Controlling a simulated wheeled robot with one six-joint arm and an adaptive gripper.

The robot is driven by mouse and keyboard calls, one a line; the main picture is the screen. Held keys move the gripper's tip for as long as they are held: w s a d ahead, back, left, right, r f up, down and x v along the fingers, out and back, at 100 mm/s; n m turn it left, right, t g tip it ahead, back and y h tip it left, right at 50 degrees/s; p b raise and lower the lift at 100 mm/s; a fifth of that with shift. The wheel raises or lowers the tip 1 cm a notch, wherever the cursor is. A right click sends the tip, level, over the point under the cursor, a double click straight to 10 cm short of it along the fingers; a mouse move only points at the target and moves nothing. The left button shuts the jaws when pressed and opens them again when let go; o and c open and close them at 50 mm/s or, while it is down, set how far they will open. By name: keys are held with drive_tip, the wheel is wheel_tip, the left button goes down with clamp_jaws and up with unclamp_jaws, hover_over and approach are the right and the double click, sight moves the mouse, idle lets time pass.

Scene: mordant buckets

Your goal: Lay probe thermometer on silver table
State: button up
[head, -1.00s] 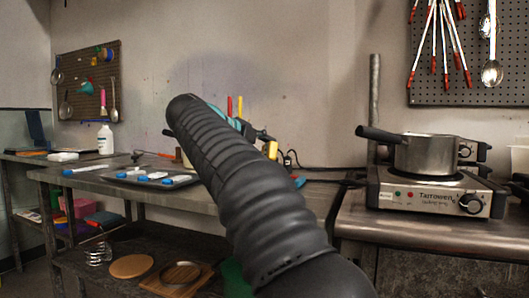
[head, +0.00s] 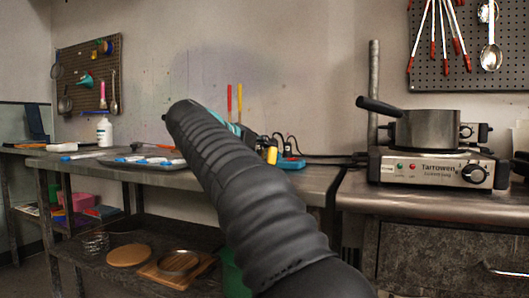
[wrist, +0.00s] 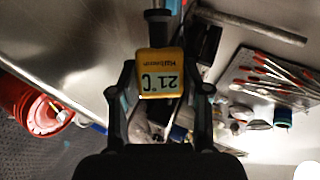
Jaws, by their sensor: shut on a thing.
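The probe thermometer (wrist: 159,73) is a yellow block with a display reading 21°C and a dark stem end. It sits between the two black fingers of my gripper (wrist: 162,98), which is shut on it, in the wrist view. A bare grey metal surface shows behind it in the wrist view (wrist: 75,40). Two metal-topped tables show there: one at left (head: 315,178) and one at right (head: 430,217). I cannot tell which is the silver table.
The right table bears a hot plate (head: 438,170) with a pot (head: 430,130). The left table bears a tray (head: 188,165) with small white and blue items, a white bottle (head: 104,132) and a yellow item (head: 271,155). The right table's front strip is clear.

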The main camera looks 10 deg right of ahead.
drive_tip(key=shift+f, duration=0.3)
drive_tip(key=o, duration=1.2)
drive_tip(key=v, duration=1.2)
